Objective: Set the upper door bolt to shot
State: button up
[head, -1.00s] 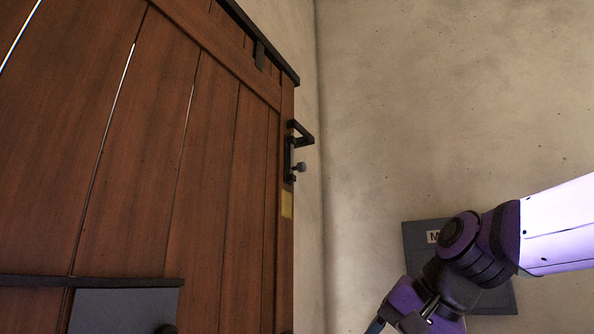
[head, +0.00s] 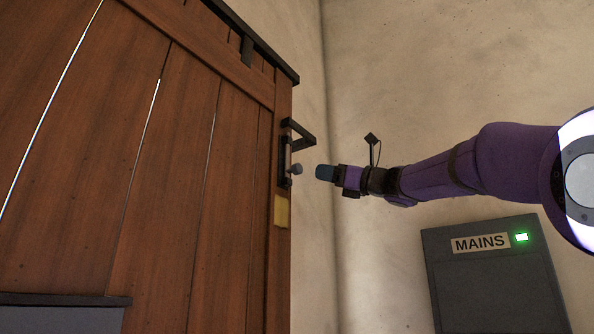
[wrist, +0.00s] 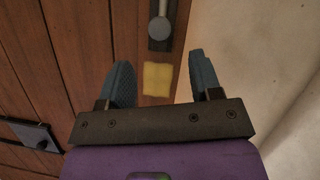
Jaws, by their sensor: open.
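The upper door bolt (head: 287,162) is a dark metal fitting near the right edge of the brown plank door (head: 185,170). A grey round knob (head: 296,169) sticks out from it. In the wrist view the knob (wrist: 158,27) shows at the top centre on its dark plate. My gripper (head: 318,172) is just right of the knob in the head view, with a small gap. In the wrist view its two blue-grey fingers (wrist: 163,75) are apart with nothing between them, and the knob lies beyond the fingertips. I cannot tell the exact bolt position.
A yellow plate (head: 281,211) sits on the door below the bolt. A dark bracket (head: 300,132) juts out above the knob. A grey MAINS box (head: 490,285) with a green light is on the plain right wall.

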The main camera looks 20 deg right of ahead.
aim_at(301, 168)
jog(key=x, duration=1)
jog(key=shift+a, duration=0.1)
grip_shut()
jog(key=shift+r, duration=2.5)
